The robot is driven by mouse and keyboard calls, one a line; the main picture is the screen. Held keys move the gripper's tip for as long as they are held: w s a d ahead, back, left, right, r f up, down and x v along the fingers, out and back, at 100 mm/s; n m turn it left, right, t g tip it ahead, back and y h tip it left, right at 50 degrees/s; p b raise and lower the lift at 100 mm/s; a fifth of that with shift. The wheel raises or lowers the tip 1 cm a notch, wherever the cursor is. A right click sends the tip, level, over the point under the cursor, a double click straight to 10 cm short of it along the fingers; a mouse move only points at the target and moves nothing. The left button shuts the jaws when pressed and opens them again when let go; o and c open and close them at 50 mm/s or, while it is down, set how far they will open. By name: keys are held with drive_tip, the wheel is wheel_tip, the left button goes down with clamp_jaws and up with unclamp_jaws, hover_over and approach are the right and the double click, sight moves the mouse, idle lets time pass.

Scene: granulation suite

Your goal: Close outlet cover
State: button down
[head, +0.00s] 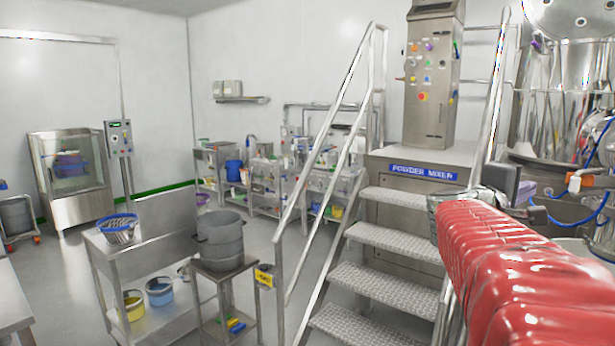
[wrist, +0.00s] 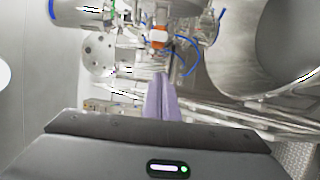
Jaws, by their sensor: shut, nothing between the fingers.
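The steel powder mixer vessel (head: 545,100) stands at the right of the head view. Its outlet area, with pipes and an orange-and-white fitting (head: 574,183), lies below it, partly hidden by my red-sleeved arm. The fitting also shows in the wrist view (wrist: 157,38). A round metal disc with holes (wrist: 101,52) is left of the fitting there; I cannot tell whether it is the outlet cover. My gripper (wrist: 162,82) has purple fingers, shut together and empty, pointing toward the fitting. In the head view the gripper (head: 524,192) is partly hidden by my arm.
Metal steps (head: 385,262) with handrails (head: 330,150) rise left of my arm. A control cabinet (head: 432,80) stands on the platform. Blue hoses (head: 592,215) hang near the fitting. A trolley (head: 150,240) and a stand with a grey pot (head: 220,240) are at the left.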

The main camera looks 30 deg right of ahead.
drive_tip(key=s+d, duration=0.3)
drive_tip(key=d, duration=0.3)
drive_tip(key=shift+d, duration=0.15)
idle(0.5)
idle(0.5)
drive_tip(key=shift+s, duration=0.1)
